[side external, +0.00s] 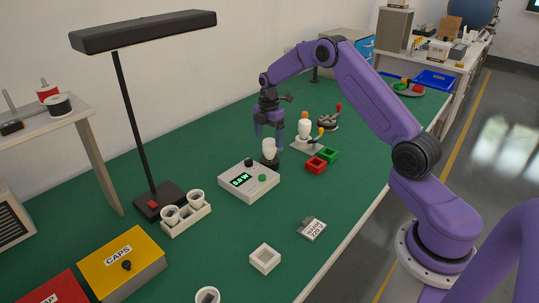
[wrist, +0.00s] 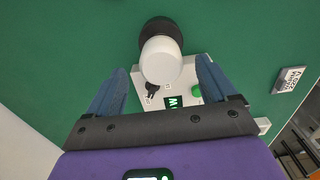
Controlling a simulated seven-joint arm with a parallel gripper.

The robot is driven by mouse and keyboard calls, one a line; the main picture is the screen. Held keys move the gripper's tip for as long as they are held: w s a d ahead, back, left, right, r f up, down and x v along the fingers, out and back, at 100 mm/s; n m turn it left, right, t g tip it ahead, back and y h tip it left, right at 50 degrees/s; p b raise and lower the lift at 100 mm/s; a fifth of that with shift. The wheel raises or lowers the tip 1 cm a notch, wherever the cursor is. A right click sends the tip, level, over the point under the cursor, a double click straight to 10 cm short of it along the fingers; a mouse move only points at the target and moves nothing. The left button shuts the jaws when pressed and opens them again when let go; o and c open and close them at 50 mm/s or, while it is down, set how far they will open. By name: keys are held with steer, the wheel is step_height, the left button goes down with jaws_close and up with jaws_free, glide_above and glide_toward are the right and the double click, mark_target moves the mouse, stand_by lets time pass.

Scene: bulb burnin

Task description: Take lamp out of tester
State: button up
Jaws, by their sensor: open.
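The lamp (side external: 269,149) is a white bulb standing upright in a black socket (side external: 270,162) at the back corner of the tester (side external: 262,188), a white box with a lit green display and a green button. My gripper (side external: 269,138) points down over the lamp, fingers apart, at about the height of the bulb's top. In the wrist view the lamp (wrist: 161,62) lies between the fingertips of my open gripper (wrist: 162,68), with a gap on both sides. The tester (wrist: 205,73) is partly hidden behind the bulb and a finger.
A cup rack (side external: 187,220), a desk lamp (side external: 160,200) and a yellow CAPS box (side external: 120,262) are to the left.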

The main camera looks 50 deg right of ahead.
mark_target(269, 149)
steer(key=shift+s+f, duration=0.1)
steer(key=shift+f, duration=2.65)
steer(key=c, duration=1.1)
